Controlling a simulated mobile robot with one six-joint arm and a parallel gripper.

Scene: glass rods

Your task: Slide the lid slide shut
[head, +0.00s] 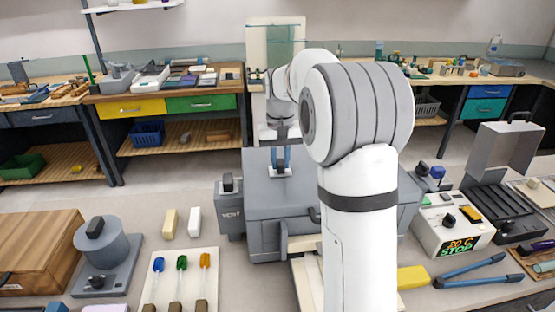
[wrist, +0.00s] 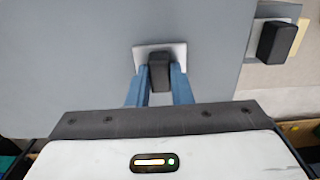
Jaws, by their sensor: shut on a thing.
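The lid slide is a small pale plate (head: 281,174) with a dark knob, on top of the grey box (head: 262,200). It also shows in the wrist view (wrist: 146,50), flat against the plain grey lid. My gripper (head: 280,160) points down over it, and its two blue fingers are shut on the dark knob (wrist: 158,72). In the wrist view the fingers (wrist: 159,84) stand on either side of the knob. No opening in the lid is visible; whatever is under the plate is hidden. My arm covers the right part of the box.
A side unit marked VENT (head: 230,214) with a black knob stands against the box's left. Right are a controller reading STOP (head: 448,225), a yellow block and blue-handled tongs (head: 470,271).

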